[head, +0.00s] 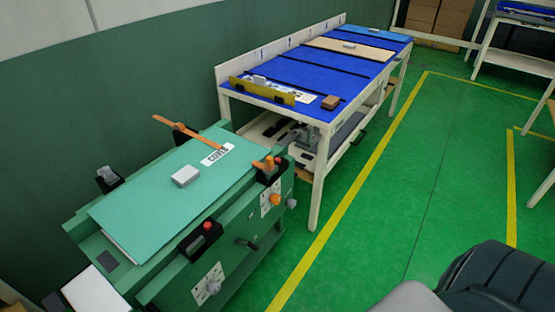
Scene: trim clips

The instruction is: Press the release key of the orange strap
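An orange strap (179,127) shows at the far edge of a teal cover panel (135,205), its loose end sticking up and out to the left. Another orange piece (262,165) shows at the panel's near right edge, at a black buckle (268,174). A small red key (278,161) sits on top of that buckle. A second black buckle (197,242) with a red key (208,226) stands at the near left edge, with no orange strap visible in it. Neither of my grippers is in view.
A grey block (185,176) and a white label lie on the panel of the green bench. Beyond it stands a long table (317,72) with a blue top. A dark rounded form, partly cut off, fills the lower right corner. The green floor (400,180) between is clear.

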